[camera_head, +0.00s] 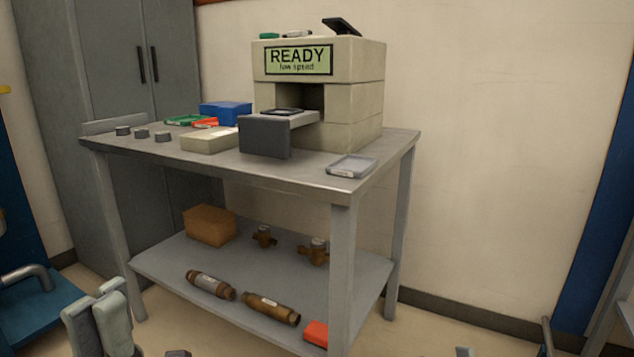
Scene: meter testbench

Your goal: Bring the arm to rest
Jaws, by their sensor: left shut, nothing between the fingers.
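My left gripper (100,305) is low at the left of the head view, in front of the table's left front leg in the picture. Its pale grey fingers are together, with nothing between them. It is clear of the tabletop and of the things on it. The rest of the left arm is mostly cut off by the bottom edge.
A metal table (230,172) bears a beige test bench (360,90) reading READY, with its drawer (265,137) out. Small trays, a blue box (226,113) and dark discs stand there. The lower shelf (165,262) holds brass fittings and a brown box (209,225).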

